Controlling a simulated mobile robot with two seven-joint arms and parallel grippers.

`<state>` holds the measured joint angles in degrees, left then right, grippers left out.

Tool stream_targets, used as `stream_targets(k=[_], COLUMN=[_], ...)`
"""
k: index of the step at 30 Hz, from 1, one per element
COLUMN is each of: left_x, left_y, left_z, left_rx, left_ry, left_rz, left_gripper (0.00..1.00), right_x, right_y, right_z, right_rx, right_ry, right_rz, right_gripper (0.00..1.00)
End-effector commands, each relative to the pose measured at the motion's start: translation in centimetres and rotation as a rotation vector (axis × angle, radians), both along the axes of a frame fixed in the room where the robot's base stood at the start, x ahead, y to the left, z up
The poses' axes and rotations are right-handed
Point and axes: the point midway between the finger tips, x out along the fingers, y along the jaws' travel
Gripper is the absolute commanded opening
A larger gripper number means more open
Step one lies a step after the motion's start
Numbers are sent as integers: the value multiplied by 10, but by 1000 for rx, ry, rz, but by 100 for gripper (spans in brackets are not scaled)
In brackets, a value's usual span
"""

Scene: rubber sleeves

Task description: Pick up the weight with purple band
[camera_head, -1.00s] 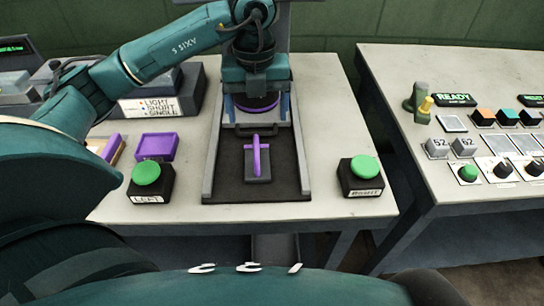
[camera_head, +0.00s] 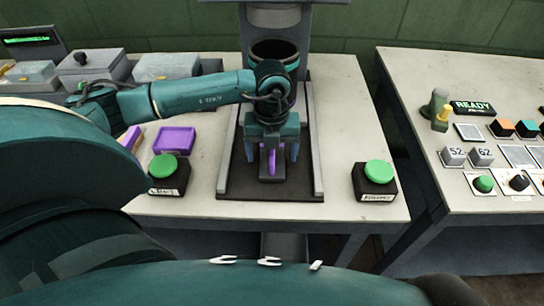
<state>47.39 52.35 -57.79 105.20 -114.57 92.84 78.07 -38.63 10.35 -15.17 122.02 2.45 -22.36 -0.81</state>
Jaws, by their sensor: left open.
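The weight with purple band (camera_head: 272,177) is a small dark grey block with a purple strip along its top. It rests on the black bed between the grey rails of the press. My left gripper (camera_head: 271,156) points down over it, fingers apart on either side of the purple strip. The gripper body hides the far part of the weight. I cannot tell whether the fingers touch it. My right gripper is not in view.
Green push buttons stand left (camera_head: 163,167) and right (camera_head: 378,173) of the rails. A purple tray (camera_head: 175,141) lies at left. The press column (camera_head: 276,22) rises behind my arm. A second table (camera_head: 455,205) holds a control panel and grey blocks marked 52 and 62.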

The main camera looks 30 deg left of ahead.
Motion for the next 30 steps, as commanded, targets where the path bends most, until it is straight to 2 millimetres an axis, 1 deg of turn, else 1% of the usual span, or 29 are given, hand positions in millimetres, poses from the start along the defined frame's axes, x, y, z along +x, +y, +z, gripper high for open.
stream_targets(k=[7, 30], left_x=[0, 0], left_y=[0, 0], left_z=[-2, -2], left_rx=[0, -1], left_ry=[0, -1], left_rz=[-1, -1], left_gripper=[80, 17], right_x=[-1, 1], right_y=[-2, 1], right_z=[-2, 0], right_rx=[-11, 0], right_ry=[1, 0], right_rz=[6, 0], right_gripper=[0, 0])
